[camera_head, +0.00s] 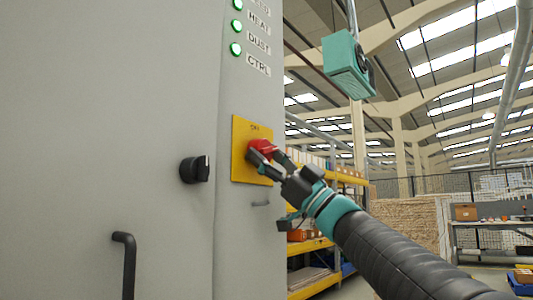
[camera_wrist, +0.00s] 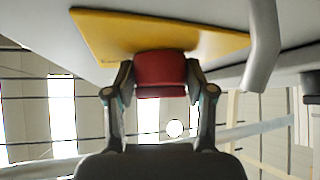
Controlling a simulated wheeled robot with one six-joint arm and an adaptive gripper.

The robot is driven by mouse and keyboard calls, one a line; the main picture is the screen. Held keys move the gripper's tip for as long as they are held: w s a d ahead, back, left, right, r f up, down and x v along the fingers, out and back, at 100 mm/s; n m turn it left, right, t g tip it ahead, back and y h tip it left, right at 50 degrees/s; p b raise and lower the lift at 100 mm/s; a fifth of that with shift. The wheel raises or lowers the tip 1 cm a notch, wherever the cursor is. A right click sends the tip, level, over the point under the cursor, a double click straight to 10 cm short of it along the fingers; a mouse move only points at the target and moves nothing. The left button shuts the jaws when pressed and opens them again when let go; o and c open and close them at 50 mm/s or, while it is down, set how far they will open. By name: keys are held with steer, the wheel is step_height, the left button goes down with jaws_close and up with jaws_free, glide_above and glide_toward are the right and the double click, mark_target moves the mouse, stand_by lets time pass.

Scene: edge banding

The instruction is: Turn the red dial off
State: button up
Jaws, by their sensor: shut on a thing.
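The red dial (camera_head: 262,147) sits on a yellow plate (camera_head: 240,160) on the grey cabinet's front. My gripper (camera_head: 267,160) reaches it from the lower right, with its fingers shut on the dial. In the wrist view the red dial (camera_wrist: 160,72) stands between the two fingertips (camera_wrist: 158,88), below the yellow plate (camera_wrist: 120,35). Lettering above the dial on the plate is too small to read surely. The fingers hide part of the dial in the head view, so its exact turn is unclear.
A black knob (camera_head: 195,169) is left of the plate on the cabinet (camera_head: 160,80). A black handle (camera_head: 124,265) is lower left. A grey handle (camera_wrist: 262,45) is close to my gripper's right in the wrist view. Green lamps (camera_head: 236,27) glow above. Shelving (camera_head: 315,245) stands behind.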

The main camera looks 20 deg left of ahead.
steer(key=n+g+h, duration=0.1)
steer(key=n+g, duration=0.2)
steer(key=n+g+h, duration=0.1)
steer(key=n+g, duration=0.2)
steer(key=n, duration=0.1)
steer(key=shift+w+n+g, duration=0.2)
steer(key=shift+n+g, duration=0.1)
steer(key=shift+r+n+g+h, duration=0.1)
steer(key=shift+n+g+h, duration=0.4)
steer(key=shift+n, duration=0.4)
steer(key=shift+n+g+h, duration=0.5)
steer(key=shift+n+g, duration=0.1)
steer(key=shift+n, duration=0.4)
steer(key=o, duration=1.2)
steer(key=shift+d, duration=0.15)
steer(key=v, duration=1.1)
steer(key=shift+w+d, duration=0.15)
steer(key=shift+d, duration=0.25)
steer(key=shift+c, duration=0.2)
